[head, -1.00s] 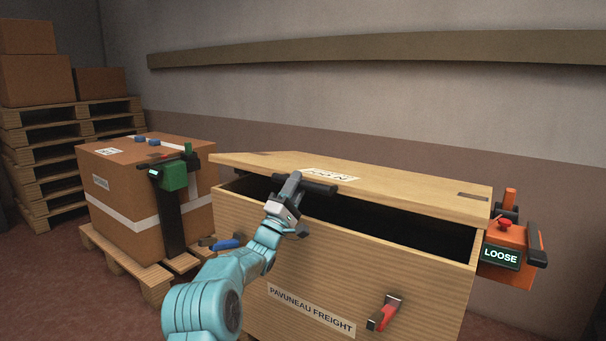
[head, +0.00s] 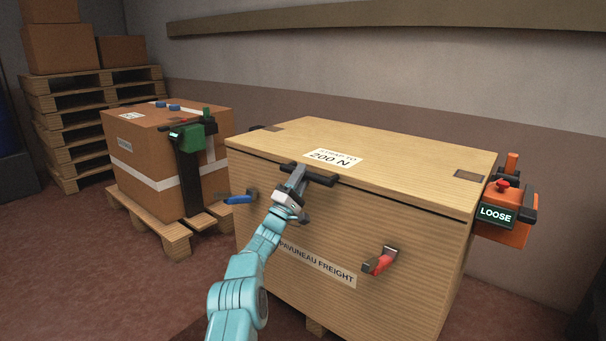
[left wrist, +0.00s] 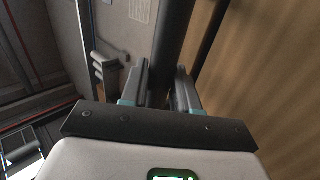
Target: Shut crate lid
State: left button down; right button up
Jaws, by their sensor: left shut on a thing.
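The wooden crate (head: 330,235), labelled PAVUNEAU FREIGHT, stands in the middle of the head view. Its lid (head: 410,150) lies down over the opening, with only a thin dark line under its front edge; I cannot tell whether it is fully seated. My left gripper (head: 297,178) is shut on the black lid handle (head: 322,180) at the front edge. In the left wrist view the dark handle bar (left wrist: 175,35) runs between the fingers (left wrist: 166,88). My right gripper is not in view.
A blue-handled latch (head: 240,198) and a red-handled latch (head: 381,262) sit on the crate front. An orange device (head: 505,232) reading LOOSE hangs at its right end. A strapped carton (head: 145,165) on a pallet stands left, near stacked pallets (head: 85,125). Floor at front left is clear.

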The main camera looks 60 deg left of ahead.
pick_arm(q)
jog(key=shift+w+d+f, duration=0.1)
jog(key=shift+w+f, duration=0.3)
jog(key=shift+f, duration=0.05)
jog(key=c, duration=0.9)
grip_release()
jog(key=shift+w+f, duration=0.15)
jog(key=shift+f, duration=0.05)
jog(key=shift+c, duration=0.2)
jog(key=shift+r, duration=0.1)
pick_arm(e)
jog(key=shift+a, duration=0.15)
pick_arm(q)
jog(key=shift+s, duration=0.2)
jog(key=shift+s+f, duration=0.2)
jog(key=shift+s, duration=0.2)
jog(key=p+v, duration=0.4)
jog(key=v, duration=1.1)
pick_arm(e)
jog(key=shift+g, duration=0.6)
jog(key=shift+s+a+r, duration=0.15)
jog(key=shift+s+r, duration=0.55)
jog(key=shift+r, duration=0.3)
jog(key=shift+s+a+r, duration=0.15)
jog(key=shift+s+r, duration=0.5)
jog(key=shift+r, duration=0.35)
pick_arm(q)
jog(key=shift+d+f, duration=0.1)
jog(key=shift+d, duration=0.05)
